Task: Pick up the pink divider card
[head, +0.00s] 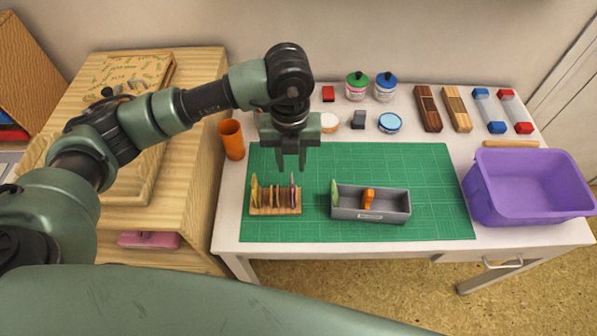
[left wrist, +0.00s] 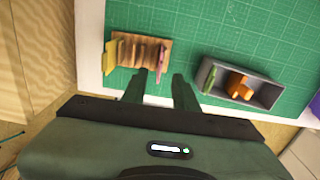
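My right gripper is not in view.
A grey box (head: 385,216) right of the rack holds a green card (head: 334,193) and an orange object (head: 368,196). An orange cup (head: 232,139) stands left of the mat, a purple bin (head: 525,187) at the right. The mat's right part (head: 435,180) is clear.

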